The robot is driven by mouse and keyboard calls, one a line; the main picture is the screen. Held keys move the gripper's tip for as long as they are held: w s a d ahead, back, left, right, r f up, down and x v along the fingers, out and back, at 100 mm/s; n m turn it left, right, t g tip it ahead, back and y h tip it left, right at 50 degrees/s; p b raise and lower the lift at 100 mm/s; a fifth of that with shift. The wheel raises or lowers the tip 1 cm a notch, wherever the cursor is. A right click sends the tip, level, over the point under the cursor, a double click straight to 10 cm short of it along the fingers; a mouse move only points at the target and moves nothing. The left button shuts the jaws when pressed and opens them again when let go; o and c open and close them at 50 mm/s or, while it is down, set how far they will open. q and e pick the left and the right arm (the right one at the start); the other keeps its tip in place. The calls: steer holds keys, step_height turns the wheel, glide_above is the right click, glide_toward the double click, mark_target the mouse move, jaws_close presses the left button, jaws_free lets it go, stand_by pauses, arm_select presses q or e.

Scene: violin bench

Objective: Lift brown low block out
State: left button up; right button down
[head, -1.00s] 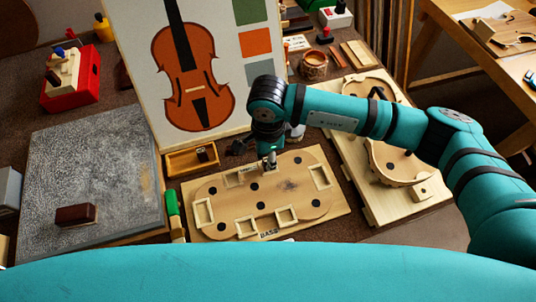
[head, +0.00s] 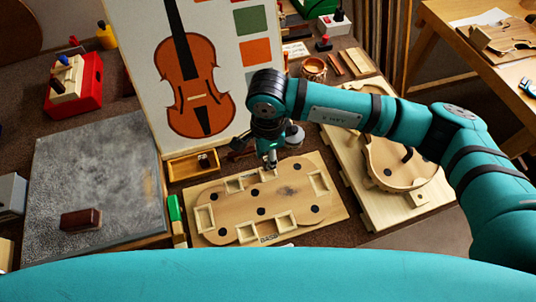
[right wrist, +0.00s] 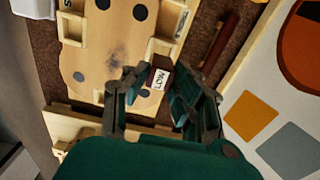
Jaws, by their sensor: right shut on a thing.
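The brown low block (right wrist: 161,77), with a white label reading "LOW", is between the fingertips of my right gripper (right wrist: 154,88) in the right wrist view. The gripper is shut on it. In the head view my right gripper (head: 271,163) is at the back edge of the pale wooden board (head: 225,205), which has a violin-shaped outline, dark round spots and several square frames. The block appears over the board's edge in the wrist view; its exact height is hard to tell. The gripper mostly hides it in the head view. My left gripper is not in view.
A violin picture panel (head: 226,75) stands close behind the gripper. A small wooden tray (head: 180,168) is left of it. A second board with a violin body (head: 352,190) lies right. A dark red-brown block (head: 80,219) sits on the grey slab (head: 115,175).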

steer(key=shift+r, duration=0.55)
steer(key=shift+r+p, duration=1.45)
steer(key=shift+r, duration=2.05)
